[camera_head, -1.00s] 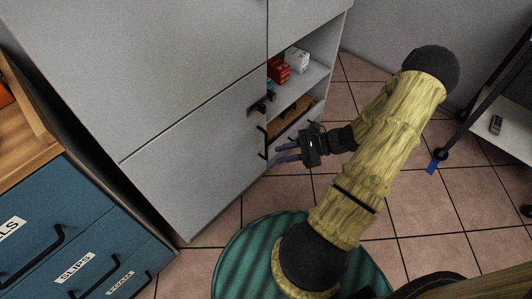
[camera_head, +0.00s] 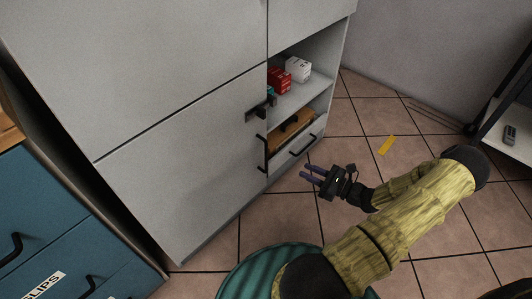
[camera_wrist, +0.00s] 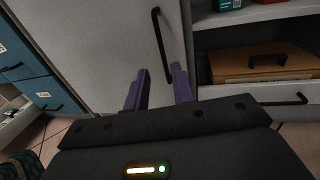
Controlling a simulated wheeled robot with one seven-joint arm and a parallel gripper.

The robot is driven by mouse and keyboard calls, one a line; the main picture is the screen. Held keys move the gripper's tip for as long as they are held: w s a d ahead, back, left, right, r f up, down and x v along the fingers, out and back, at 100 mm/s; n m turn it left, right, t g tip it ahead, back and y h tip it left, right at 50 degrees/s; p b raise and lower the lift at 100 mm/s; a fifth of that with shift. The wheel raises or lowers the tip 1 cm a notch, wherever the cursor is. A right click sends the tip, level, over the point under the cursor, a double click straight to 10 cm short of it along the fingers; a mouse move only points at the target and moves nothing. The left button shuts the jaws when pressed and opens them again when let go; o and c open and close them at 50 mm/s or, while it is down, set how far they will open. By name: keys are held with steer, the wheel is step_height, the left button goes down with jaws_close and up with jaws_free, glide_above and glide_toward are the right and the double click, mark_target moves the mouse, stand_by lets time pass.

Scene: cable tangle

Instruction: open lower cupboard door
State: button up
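The lower cupboard door (camera_head: 190,170) is a large grey panel, shut flush with the cabinet. Its black vertical bar handle (camera_head: 262,154) sits near the door's right edge. In the wrist view the handle (camera_wrist: 162,45) stands ahead of the fingers, above them in the picture, on the door (camera_wrist: 100,45). My gripper (camera_head: 308,178) is to the right of the handle and apart from it. Its two purple fingers (camera_wrist: 160,88) are spread with nothing between them. A dark latch-like fitting (camera_head: 260,108) sits at the door's upper right corner.
Open shelves right of the door hold red and white boxes (camera_head: 290,74) and a brown case (camera_head: 291,130), above a drawer with a black handle (camera_head: 303,146). Blue drawers (camera_head: 50,225) stand at left. A yellow strip (camera_head: 387,145) lies on the tiled floor.

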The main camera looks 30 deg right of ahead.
steer(key=b+x, duration=0.7)
steer(key=x, duration=1)
steer(key=shift+c, duration=0.5)
jaws_close()
